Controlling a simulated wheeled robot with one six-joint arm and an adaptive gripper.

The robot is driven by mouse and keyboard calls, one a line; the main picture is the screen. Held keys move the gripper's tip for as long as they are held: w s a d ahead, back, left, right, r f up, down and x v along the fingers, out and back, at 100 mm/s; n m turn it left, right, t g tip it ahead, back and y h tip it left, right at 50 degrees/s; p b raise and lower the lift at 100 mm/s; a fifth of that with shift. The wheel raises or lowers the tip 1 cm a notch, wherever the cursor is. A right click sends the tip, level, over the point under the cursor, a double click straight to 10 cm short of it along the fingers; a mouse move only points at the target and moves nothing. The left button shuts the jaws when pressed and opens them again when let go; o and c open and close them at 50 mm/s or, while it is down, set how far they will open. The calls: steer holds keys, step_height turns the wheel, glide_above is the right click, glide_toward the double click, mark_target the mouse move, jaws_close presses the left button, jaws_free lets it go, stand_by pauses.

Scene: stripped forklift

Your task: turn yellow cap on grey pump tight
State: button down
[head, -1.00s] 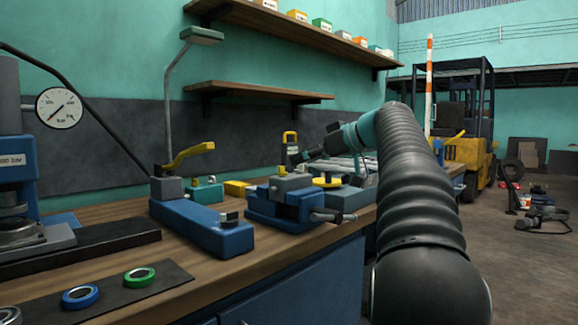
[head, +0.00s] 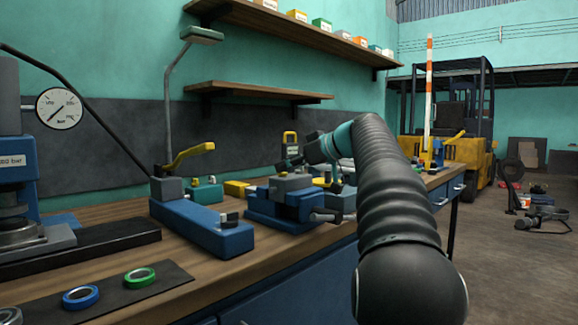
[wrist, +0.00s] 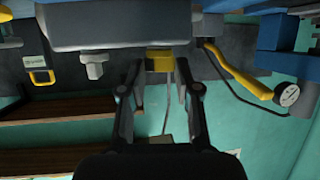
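A yellow round cap (head: 327,182) shows in the head view on a grey block-like body (head: 342,199) on the bench, partly hidden behind my arm and the blue vise. I take this body to be the grey pump. My gripper (head: 286,164) points left above the vise, to the left of the cap. In the wrist view my gripper (wrist: 159,80) has its fingers apart, with a gap between the tips. A yellow block-like thing (wrist: 160,61) shows beyond that gap; I cannot tell whether it is the cap. No contact is visible.
A blue vise (head: 285,205) stands at the bench front, below my gripper. A blue tool with a yellow lever (head: 190,153) stands to its left. A yellow-topped device (head: 290,140) stands behind. A shelf (head: 260,91) hangs above.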

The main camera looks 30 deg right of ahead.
steer(key=shift+a+f+m+t+h+b, duration=0.25)
steer(key=shift+m+h+b, duration=0.5)
steer(key=shift+b, duration=0.45)
steer(key=shift+s+a+r+m+t+h+b, duration=0.15)
steer(key=shift+m+t+h+b, duration=0.15)
steer(key=shift+m+h, duration=0.35)
steer(key=shift+w+d+r+m+t+h+b, duration=0.15)
steer(key=shift+m+h+b, duration=0.1)
steer(key=shift+m+h, duration=0.35)
steer(key=shift+s, duration=0.1)
steer(key=c, duration=0.8)
jaws_free()
steer(key=v, duration=1.2)
steer(key=shift+a, duration=0.15)
